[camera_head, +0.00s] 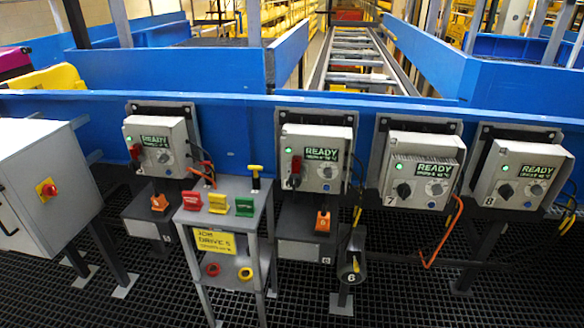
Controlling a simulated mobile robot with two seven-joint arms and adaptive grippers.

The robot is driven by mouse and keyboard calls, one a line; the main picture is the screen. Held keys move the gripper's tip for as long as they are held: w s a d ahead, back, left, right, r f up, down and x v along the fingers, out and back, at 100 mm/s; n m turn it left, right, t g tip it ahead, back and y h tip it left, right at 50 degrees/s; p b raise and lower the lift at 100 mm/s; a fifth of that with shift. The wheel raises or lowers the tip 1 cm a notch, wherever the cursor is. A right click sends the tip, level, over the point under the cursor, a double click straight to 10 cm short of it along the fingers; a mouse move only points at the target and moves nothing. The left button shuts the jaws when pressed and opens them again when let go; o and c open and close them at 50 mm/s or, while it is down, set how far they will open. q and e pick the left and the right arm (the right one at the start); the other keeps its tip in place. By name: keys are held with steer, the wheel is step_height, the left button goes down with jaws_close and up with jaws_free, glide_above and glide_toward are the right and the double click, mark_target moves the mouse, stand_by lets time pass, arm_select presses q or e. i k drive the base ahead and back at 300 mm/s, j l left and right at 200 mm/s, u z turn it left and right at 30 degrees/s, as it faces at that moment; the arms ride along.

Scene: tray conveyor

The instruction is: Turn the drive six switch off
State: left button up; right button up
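The drive six box (330,148) is the second grey box from the left on the blue beam. It has a green lamp, a lit READY display and a grey dial. Its switch (294,168) is at the box's left, with a red part above a dark part. I cannot tell its exact position. Neither of my grippers is in view.
Similar READY boxes stand left (155,135) and right, marked 7 (418,172) and 8 (518,180). A grey stand (232,190) with coloured tags, red and yellow rings and a yellow DRIVE 5 note is in front. A grey cabinet (40,160) is far left. Grating covers the floor.

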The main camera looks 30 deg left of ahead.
mark_target(294, 181)
steer(key=u, duration=1)
